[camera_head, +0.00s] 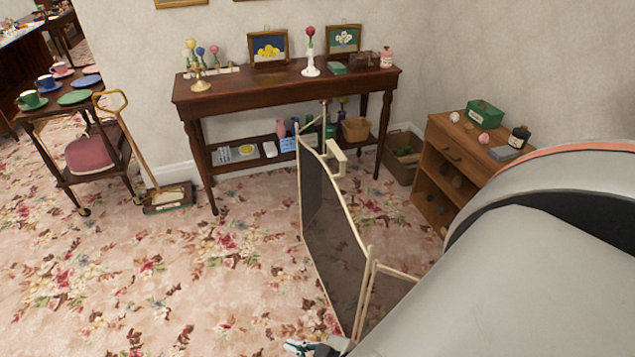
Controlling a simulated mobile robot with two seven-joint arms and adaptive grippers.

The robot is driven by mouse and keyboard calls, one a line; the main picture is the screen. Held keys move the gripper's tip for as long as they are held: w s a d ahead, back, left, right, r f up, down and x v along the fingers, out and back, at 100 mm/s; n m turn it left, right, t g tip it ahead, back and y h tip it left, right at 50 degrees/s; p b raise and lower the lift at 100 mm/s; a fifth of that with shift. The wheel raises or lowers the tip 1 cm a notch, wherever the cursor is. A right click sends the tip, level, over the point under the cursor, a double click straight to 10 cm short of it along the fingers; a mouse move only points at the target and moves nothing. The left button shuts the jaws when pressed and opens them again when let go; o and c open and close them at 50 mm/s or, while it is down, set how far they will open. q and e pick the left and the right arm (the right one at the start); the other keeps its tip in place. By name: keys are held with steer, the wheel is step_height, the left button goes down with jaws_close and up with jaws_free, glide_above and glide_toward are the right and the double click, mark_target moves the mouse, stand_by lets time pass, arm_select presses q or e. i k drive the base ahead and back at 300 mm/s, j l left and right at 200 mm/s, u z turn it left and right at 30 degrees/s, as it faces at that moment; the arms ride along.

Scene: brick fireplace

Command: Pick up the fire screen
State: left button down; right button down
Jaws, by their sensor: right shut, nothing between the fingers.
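The fire screen (330,228) stands upright on the floral carpet at the centre of the view. It has dark mesh panels in cream frames, folded at an angle, and a cream handle (337,157) at its top edge. My right gripper (299,346) shows only in part at the bottom edge, below and left of the screen's near panel. It is shut and empty. Whether it touches the screen's frame cannot be told. My right arm hides part of the near panel's right side. My left gripper is out of view.
A dark console table (280,88) with pictures and small objects stands behind the screen. A wooden cabinet (447,160) is at right, with a basket (402,165) beside it. A tea trolley (97,175) and a carpet sweeper (168,198) are at left. Carpet (150,285) left of the screen is clear.

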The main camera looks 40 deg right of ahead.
mark_target(341, 262)
steer(key=i+j+z, duration=0.1)
steer(key=i+z, duration=0.25)
steer(key=i+j+z, duration=0.15)
steer(key=z, duration=0.2)
steer(key=i+j+z, duration=0.55)
steer(key=z, duration=0.25)
steer(key=i+j+z, duration=0.1)
steer(key=j+z, duration=0.15)
steer(key=z, duration=0.2)
steer(key=i+j+z, duration=0.1)
steer(key=j+z, duration=0.15)
steer(key=z, duration=0.15)
steer(key=j+z, duration=0.6)
steer(key=z, duration=0.25)
steer(key=k+j+z, duration=0.25)
steer(key=j, duration=0.2)
steer(key=k+j+z, duration=0.15)
steer(key=j+z, duration=0.15)
steer(key=k+l, duration=0.1)
steer(key=k, duration=0.65)
